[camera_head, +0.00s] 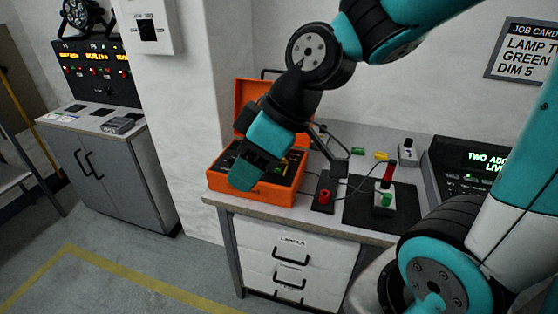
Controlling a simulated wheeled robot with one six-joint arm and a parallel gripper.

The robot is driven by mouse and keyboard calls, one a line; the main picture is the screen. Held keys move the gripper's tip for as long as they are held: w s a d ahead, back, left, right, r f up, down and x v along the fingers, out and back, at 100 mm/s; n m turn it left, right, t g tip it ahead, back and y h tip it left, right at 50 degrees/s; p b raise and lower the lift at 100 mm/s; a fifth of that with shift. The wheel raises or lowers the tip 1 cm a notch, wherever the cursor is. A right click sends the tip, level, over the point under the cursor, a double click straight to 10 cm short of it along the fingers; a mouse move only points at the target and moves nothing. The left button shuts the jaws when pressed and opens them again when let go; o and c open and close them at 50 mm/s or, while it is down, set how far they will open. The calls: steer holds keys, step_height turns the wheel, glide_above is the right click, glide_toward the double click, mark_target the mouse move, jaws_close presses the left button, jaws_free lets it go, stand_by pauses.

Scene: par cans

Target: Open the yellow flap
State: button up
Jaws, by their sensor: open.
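An orange case (258,192) stands at the left end of the workbench with its orange lid (250,94) raised. The end of my arm, with my gripper (246,172), is over the front left of the case and covers much of its inside. My gripper is open, but its fingertips are hard to make out. A small yellow piece (381,156) lies on the bench to the right of the case. A small yellow spot (284,160) also shows inside the case. I cannot tell whether either is the yellow flap.
The workbench (390,237) also bears a black mat (357,215) with a red and green device (385,198), a red knob (325,196), a green piece (357,151) and a console (470,165). A thin cable crosses the bench. A grey cabinet (105,165) stands at left; the floor between is clear.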

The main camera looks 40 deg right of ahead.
steer(key=w+d+f+n+t+h+b, duration=0.15)
steer(key=w+d+f+t+b, duration=0.4)
steer(key=d, duration=0.65)
steer(key=w+d+f+n+t+h+b, duration=0.1)
steer(key=w+d+f+t+h+b, duration=0.25)
steer(key=w+d+f, duration=0.7)
steer(key=shift+g, duration=0.3)
steer(key=x, duration=0.4)
steer(key=d+p+x, duration=0.1)
steer(key=x, duration=0.3)
steer(key=p+x, duration=0.1)
steer(key=x, duration=0.3)
steer(key=shift+w+d+f, duration=0.1)
steer(key=shift+w+d, duration=0.05)
steer(key=shift+w, duration=0.05)
